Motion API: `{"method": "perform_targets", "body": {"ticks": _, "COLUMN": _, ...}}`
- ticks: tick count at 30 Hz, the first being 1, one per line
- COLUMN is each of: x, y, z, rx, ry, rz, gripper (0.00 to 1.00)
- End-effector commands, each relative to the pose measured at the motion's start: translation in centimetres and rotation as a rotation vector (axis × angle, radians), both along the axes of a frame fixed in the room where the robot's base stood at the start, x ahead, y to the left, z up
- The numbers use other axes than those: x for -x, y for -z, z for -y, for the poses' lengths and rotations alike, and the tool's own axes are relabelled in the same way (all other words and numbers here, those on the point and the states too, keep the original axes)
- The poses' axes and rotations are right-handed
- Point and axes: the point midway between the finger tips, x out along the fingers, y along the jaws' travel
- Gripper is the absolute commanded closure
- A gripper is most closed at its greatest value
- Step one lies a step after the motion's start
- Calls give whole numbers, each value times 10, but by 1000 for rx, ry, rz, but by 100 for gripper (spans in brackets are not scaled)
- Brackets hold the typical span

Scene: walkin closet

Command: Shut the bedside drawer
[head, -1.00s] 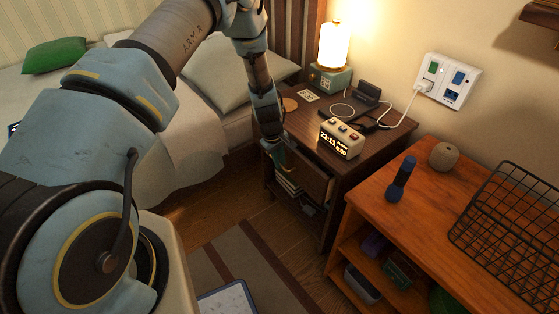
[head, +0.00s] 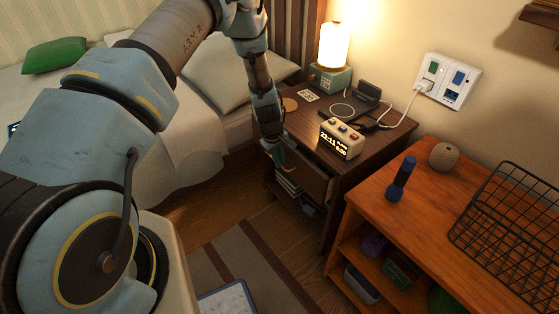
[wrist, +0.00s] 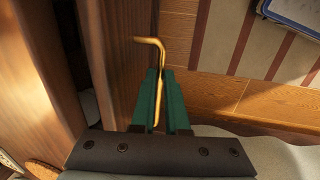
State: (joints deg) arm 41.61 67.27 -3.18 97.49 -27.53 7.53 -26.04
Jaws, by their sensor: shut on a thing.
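The dark wooden bedside table (head: 378,146) stands beside the bed. Its drawer (head: 314,184) seems to stand part-way out, though my arm hides its left part. In the wrist view a thin brass handle (wrist: 160,53) bends out from the dark drawer front (wrist: 120,50). My gripper (wrist: 160,80), with green fingers, is shut on this handle, with the bar between the fingers. In the head view my gripper (head: 279,156) is at the drawer front, and the handle is too small to make out there.
A lit lamp (head: 333,52), a clock (head: 341,138) and a charging pad with cables stand on the bedside table. Below the drawer is an open shelf with books (head: 288,184). An orange wooden shelf unit (head: 430,210) stands close at the right. Striped rug and bare floor lie in front.

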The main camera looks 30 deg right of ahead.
Motion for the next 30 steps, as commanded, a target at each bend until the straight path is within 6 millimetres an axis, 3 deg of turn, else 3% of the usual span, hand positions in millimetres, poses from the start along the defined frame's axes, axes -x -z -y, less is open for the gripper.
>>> {"method": "perform_targets", "body": {"ticks": 11, "x": 0, "y": 0, "z": 0, "rx": 0, "ry": 0, "rz": 0, "gripper": 100}}
{"method": "perform_targets", "body": {"ticks": 21, "x": -9, "y": 2, "z": 43, "rx": 1, "ry": 2, "rz": 2, "gripper": 100}}
{"method": "perform_targets", "body": {"ticks": 30, "x": -10, "y": -1, "z": 46, "rx": 4, "ry": -1, "rz": 4, "gripper": 100}}
